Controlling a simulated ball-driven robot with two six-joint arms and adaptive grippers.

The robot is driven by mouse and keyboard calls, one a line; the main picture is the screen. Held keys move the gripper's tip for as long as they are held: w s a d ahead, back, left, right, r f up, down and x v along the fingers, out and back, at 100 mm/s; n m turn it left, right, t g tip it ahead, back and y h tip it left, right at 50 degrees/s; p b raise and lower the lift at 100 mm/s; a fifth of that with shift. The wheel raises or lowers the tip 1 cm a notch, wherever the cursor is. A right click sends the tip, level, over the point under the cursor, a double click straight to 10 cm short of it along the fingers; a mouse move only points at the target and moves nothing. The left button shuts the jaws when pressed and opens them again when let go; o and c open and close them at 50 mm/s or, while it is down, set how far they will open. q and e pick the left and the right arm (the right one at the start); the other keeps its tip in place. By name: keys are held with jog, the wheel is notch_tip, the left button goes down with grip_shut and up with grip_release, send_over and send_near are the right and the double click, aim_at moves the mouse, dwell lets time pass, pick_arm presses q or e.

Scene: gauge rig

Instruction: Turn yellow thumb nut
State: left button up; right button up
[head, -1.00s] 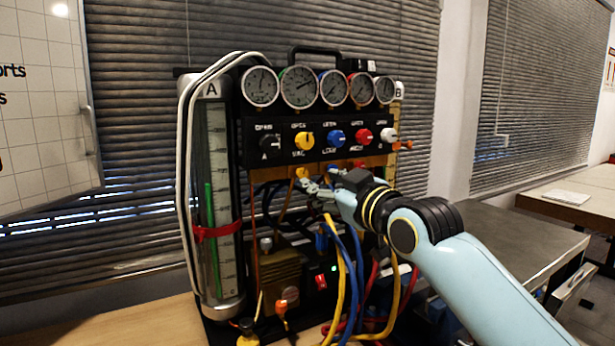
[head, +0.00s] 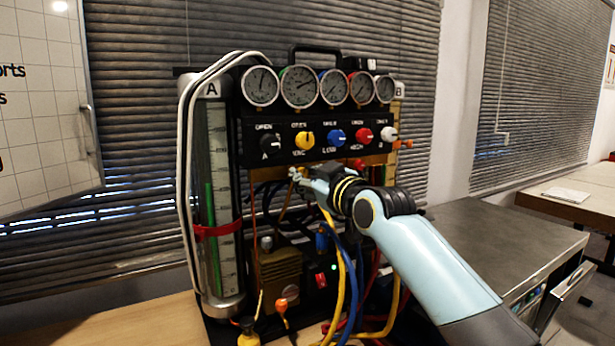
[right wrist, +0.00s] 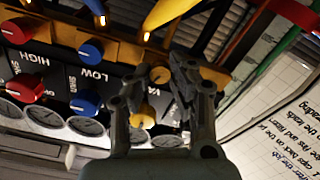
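The yellow thumb nut (right wrist: 160,74) is on the brass manifold below the selector panel. In the right wrist view, which is upside down, it shows dull yellow between the fingertips of my right gripper (right wrist: 158,78). The fingers stand apart on either side of it; I cannot tell whether either touches it. In the head view my right gripper (head: 298,174) is at the manifold below the yellow selector knob (head: 304,140), covering most of the nut's spot. My left gripper is not in view.
A blue nut (right wrist: 90,50) and a red nut (right wrist: 18,30) sit along the same manifold. Gauges (head: 300,87) line the top. Yellow and blue hoses (head: 340,280) hang below my gripper. A clear tube with green liquid (head: 217,200) stands left.

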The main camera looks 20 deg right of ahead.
grip_shut()
jog(key=shift+r+m+p, duration=0.1)
jog(key=shift+m+p, duration=0.45)
jog(key=shift+m, duration=0.05)
jog(key=m+p, duration=0.3)
jog(key=m, duration=0.2)
jog(key=m+p, duration=0.2)
jog(key=m, duration=0.1)
jog(key=shift+m, duration=0.3)
jog(key=shift+a+m+p, duration=0.1)
jog(key=shift+m+p, duration=0.8)
jog(key=shift+m, duration=1)
